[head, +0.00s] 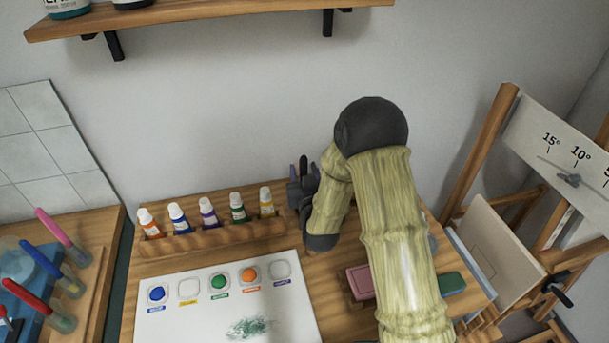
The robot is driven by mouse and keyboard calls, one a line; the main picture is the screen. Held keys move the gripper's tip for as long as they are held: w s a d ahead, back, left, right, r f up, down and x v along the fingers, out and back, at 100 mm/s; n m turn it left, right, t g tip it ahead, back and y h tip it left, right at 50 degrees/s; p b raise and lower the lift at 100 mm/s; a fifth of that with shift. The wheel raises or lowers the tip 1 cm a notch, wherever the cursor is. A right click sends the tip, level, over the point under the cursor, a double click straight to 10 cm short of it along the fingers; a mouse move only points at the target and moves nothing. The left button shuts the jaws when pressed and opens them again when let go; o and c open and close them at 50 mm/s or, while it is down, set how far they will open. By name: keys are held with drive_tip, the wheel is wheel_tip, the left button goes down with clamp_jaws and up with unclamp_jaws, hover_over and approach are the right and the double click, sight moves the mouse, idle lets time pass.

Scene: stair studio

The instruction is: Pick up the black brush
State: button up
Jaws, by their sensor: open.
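My gripper (304,171) is near the wall, above the back of the wooden desk, just right of the paint tubes. Its two purplish fingers stand apart, so it is open. A dark upright piece shows between the fingers; I cannot tell whether it is the black brush or part of my gripper. No other black brush can be made out clearly. My arm covers part of the desk's right side, and anything behind it is hidden.
Several paint tubes (237,208) stand in a wooden rack (215,240). A white palette sheet (178,322) lies in front. A pink block (360,281) and a green block (452,284) flank my arm. Colored-handled tools (62,235) are at left, an easel (480,150) at right, a shelf (210,18) above.

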drive_tip(key=shift+w+a+r, duration=0.1)
drive_tip(key=shift+w+a, duration=0.1)
drive_tip(key=shift+w, duration=0.25)
drive_tip(key=shift+s+d, duration=0.15)
drive_tip(key=shift+s, duration=0.25)
clamp_jaws()
drive_tip(key=shift+w, duration=0.1)
drive_tip(key=shift+r, duration=0.1)
